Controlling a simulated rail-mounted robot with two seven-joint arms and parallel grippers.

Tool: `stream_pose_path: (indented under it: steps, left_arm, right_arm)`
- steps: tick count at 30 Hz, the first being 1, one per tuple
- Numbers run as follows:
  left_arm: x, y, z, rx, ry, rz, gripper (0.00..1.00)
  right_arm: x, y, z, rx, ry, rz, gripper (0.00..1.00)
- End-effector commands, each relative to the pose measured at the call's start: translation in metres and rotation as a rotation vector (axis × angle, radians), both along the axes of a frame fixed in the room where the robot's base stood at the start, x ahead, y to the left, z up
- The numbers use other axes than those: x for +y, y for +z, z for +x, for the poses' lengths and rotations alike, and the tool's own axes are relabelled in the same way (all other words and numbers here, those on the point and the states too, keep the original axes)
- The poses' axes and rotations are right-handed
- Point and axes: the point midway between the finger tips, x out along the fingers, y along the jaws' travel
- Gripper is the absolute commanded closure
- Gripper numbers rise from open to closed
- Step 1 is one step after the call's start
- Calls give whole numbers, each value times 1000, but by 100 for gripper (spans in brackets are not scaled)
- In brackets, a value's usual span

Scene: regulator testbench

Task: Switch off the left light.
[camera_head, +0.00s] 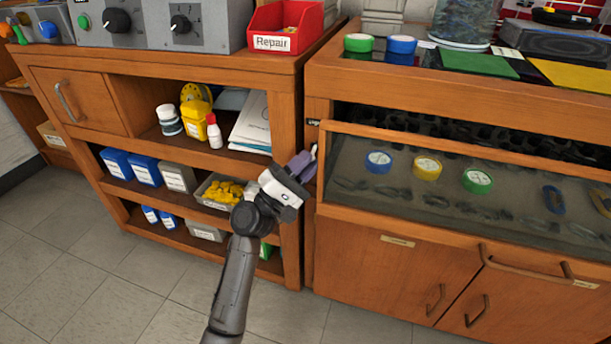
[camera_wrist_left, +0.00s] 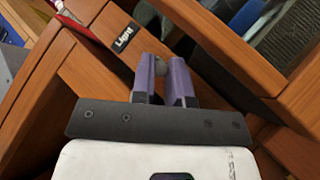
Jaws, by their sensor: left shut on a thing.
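My left gripper (camera_head: 306,162) is at this post, just below the label. The knob's base and setting are hidden. No lamp can be made out for certain. My right gripper is in neither view.
The right cabinet's glass-fronted drawer (camera_head: 400,190) with tape rolls and tools is right of my gripper. On the left is a shelf unit with bottles, boxes and a grey bin of yellow parts (camera_head: 222,190). A red "Repair" bin (camera_head: 285,28) stands above. Floor in front is clear.

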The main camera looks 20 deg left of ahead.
Motion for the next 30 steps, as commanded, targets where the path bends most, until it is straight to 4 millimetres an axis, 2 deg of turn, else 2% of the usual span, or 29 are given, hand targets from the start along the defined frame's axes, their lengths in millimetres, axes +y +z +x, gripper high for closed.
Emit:
stream_pose_path:
  steps: [1, 9, 26, 27, 30]
  left_arm:
    - [0, -4, 1, -14, 0, -1, 100]
    - [0, -4, 2, -70, 1, 2, 100]
    - [0, -4, 2, -87, 1, 5, 100]
    - [0, -4, 2, -87, 1, 5, 83]
    - [0, -4, 2, -87, 1, 5, 74]
  right_arm:
    - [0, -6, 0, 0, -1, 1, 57]
    - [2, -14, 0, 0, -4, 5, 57]
    - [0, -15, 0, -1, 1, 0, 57]
    - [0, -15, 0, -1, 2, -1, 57]
    - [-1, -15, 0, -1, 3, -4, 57]
